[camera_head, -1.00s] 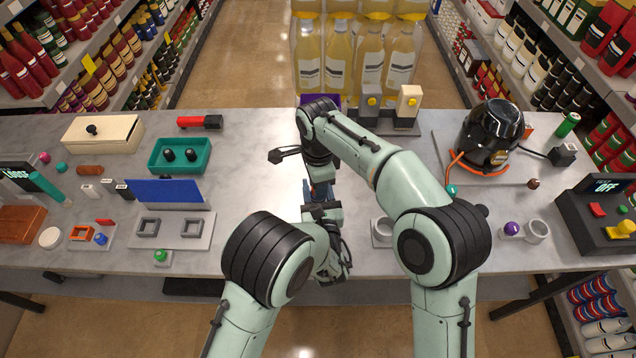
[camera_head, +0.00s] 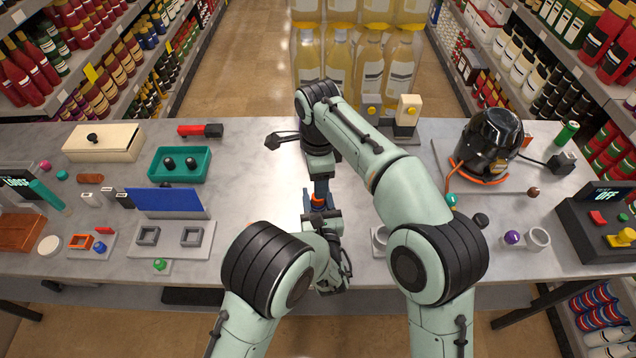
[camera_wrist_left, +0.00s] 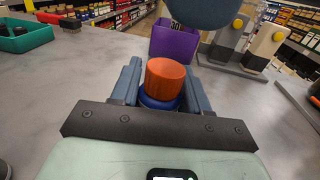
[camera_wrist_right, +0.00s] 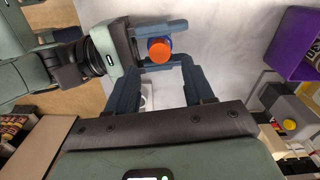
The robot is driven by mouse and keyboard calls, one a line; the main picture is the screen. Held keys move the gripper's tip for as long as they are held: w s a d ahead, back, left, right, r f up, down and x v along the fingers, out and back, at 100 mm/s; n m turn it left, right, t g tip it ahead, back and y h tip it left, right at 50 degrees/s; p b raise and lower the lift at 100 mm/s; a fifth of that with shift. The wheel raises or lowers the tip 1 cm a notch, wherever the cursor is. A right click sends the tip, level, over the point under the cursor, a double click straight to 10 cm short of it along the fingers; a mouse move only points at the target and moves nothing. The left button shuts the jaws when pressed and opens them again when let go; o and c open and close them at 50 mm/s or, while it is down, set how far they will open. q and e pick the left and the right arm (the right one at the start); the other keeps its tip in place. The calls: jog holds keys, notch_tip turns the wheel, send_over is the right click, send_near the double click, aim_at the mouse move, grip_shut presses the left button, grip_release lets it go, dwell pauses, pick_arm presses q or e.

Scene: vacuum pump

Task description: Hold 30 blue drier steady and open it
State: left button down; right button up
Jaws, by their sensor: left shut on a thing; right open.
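The drier shows in the left wrist view as a blue body (camera_wrist_left: 158,103) with an orange cap (camera_wrist_left: 165,78) on top. My left gripper (camera_head: 322,214) is shut around the blue body and holds it upright near the table's front edge. The orange cap also shows in the head view (camera_head: 318,201) and in the right wrist view (camera_wrist_right: 160,50). My right gripper (camera_wrist_right: 158,80) is open, its two fingers apart and pointing towards the cap.
A purple bin marked 30 (camera_wrist_left: 174,44) stands behind the drier. Two blocks with yellow knobs (camera_wrist_left: 250,45) are beside it. A teal tray (camera_head: 180,177) and a blue panel fixture (camera_head: 170,203) lie left. A black machine (camera_head: 487,143) stands right.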

aim_at(318, 210)
jog(key=shift+a+r+m, duration=0.1)
jog(key=shift+r+m, duration=0.8)
jog(key=shift+r, duration=0.05)
jog(key=shift+f, duration=0.15)
notch_tip(318, 210, down, 7)
jog(key=shift+f, duration=0.2)
grip_shut()
jog(key=shift+n, duration=1.6)
